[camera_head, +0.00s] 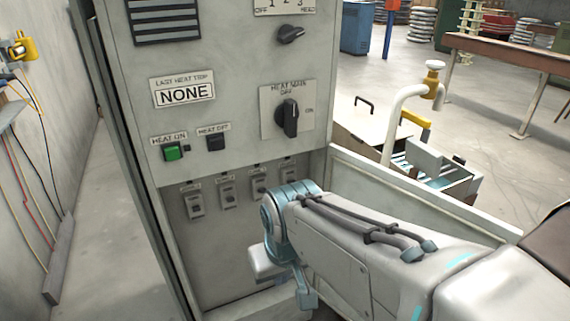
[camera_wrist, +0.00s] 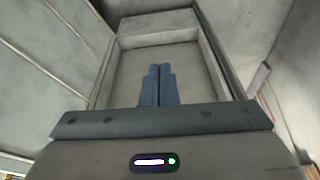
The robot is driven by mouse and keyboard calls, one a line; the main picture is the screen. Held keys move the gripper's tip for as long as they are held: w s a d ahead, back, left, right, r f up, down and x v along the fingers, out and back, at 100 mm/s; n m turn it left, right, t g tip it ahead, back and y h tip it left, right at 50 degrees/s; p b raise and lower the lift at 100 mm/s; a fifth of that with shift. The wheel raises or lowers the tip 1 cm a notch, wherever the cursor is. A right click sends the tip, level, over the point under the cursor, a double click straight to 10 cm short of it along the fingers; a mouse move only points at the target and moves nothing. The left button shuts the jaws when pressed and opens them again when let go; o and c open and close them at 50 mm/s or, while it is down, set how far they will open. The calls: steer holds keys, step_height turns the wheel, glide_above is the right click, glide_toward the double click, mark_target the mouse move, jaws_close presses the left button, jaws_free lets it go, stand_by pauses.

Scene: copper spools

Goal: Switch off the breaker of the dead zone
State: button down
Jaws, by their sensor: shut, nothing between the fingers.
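A row of several small breakers sits low on the grey control cabinet in the head view. The left one (camera_head: 195,204), the second (camera_head: 227,197) and the third (camera_head: 259,185) show whole or nearly so. The rightmost breaker (camera_head: 289,172) is partly hidden behind my arm. Labels above them are too small to read. My gripper (camera_wrist: 158,84) is shut and empty in the wrist view, its two blue fingers together. They point towards a bare recessed grey panel (camera_wrist: 132,75). No breaker shows in the wrist view. In the head view my arm hides the fingers.
The cabinet (camera_head: 233,105) carries a green HEAT ON button (camera_head: 171,152), a dark HEAT OFF button (camera_head: 215,142) and a HEAT MAIN knob (camera_head: 288,117). A sign (camera_head: 184,93) reads NONE. A bent pipe with a tap (camera_head: 393,115) stands to the right.

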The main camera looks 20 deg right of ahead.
steer(key=shift+s+a, duration=0.1)
steer(key=w+d+f+n+t+h, duration=0.1)
steer(key=w+d+f+t, duration=0.3)
steer(key=w+d, duration=0.45)
steer(key=w+d+f+t, duration=0.3)
steer(key=w+d+f, duration=0.15)
steer(key=w, duration=0.75)
steer(key=w+d+r+t+y, duration=0.1)
steer(key=w+d+r+t, duration=0.2)
steer(key=d+t, duration=0.3)
steer(key=shift+w+r+t+y, duration=0.15)
steer(key=shift+r+t+y, duration=0.15)
steer(key=shift+r, duration=0.05)
